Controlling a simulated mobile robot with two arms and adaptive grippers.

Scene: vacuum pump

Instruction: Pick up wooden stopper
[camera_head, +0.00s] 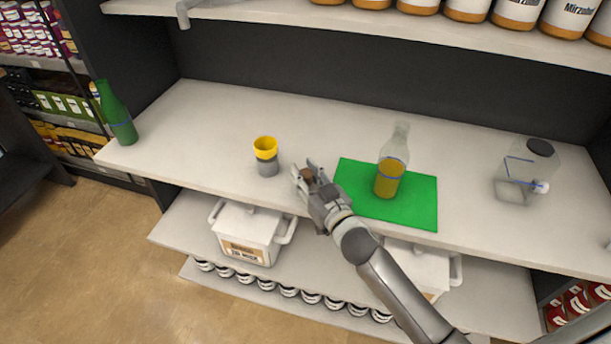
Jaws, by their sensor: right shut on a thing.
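My right gripper (305,178) is over the front part of the white shelf, left of the green mat. It is shut on a small brown wooden stopper (307,174), of which only a little shows between the fingers. A clear bottle with yellow liquid (390,175) stands upright on the green mat (414,207), and no stopper shows in its neck. A grey cup with a yellow top (266,157) stands just left of my right gripper, apart from it. My left gripper is not in view.
A green bottle (116,114) stands at the shelf's left end. A clear container with a dark cap (527,172) stands at the right. The white shelf (205,125) is clear between the green bottle and the cup. White boxes (246,232) sit on the lower shelf.

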